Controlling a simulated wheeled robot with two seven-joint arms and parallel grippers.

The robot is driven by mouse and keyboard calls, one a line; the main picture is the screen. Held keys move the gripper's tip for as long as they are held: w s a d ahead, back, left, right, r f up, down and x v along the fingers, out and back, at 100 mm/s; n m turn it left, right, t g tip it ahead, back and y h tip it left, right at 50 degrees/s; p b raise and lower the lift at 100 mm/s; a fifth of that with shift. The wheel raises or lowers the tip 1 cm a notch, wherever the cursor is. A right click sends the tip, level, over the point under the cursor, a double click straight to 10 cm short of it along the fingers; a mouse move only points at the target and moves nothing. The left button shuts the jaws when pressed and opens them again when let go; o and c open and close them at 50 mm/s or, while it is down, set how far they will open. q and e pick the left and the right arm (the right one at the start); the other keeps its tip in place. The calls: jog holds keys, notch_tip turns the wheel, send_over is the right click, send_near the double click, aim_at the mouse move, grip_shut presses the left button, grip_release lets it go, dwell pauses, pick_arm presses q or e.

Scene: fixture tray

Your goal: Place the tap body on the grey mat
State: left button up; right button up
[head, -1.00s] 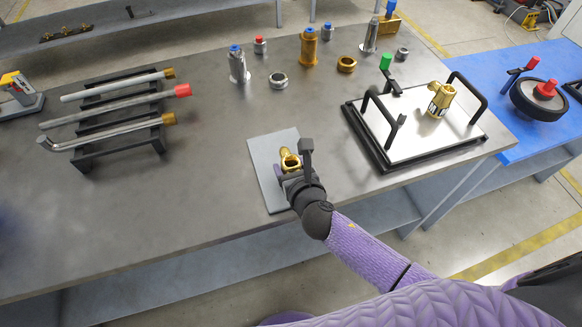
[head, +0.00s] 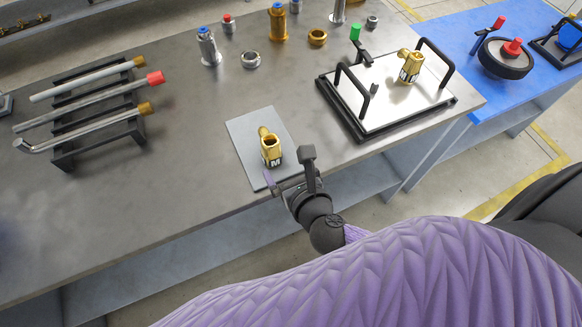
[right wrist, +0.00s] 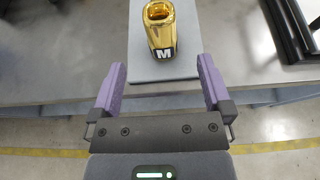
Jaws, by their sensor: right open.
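A brass tap body (head: 270,149) with a black "M" label stands upright on the grey mat (head: 246,127) near the table's front edge. It also shows in the right wrist view (right wrist: 160,27), on the mat (right wrist: 144,66) just beyond my fingers. My right gripper (head: 289,178) is open and empty, in front of the tap body and apart from it. In the right wrist view, a clear gap lies between the purple fingers (right wrist: 162,88). A second brass tap body (head: 409,67) with a label stands on the white-topped tray (head: 388,97). My left gripper is not in view.
The tray has black handles (head: 356,91) standing up at its sides. A black rack (head: 98,130) with several rods is at the left. Fittings, including a brass ring (head: 318,37), stand at the back. The table between rack and mat is clear.

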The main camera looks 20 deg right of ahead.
jog(key=s+d+f+m+g+h, duration=0.1)
jog(key=s+d+f+m+g, duration=0.2)
jog(key=f+m, duration=0.4)
jog(key=s+d+f+m+g, duration=0.25)
jog(key=s+f+m, duration=0.25)
jog(key=f, duration=0.3)
jog(key=s+f+m+g, duration=0.3)
jog(key=s+f+m, duration=0.2)
jog(key=s+m, duration=0.5)
jog(key=s+f+m+g, duration=0.4)
jog(key=s+f+m, duration=0.2)
jog(key=s+m, duration=0.4)
jog(key=shift+d+f+m, duration=0.3)
jog(key=shift+m, duration=0.6)
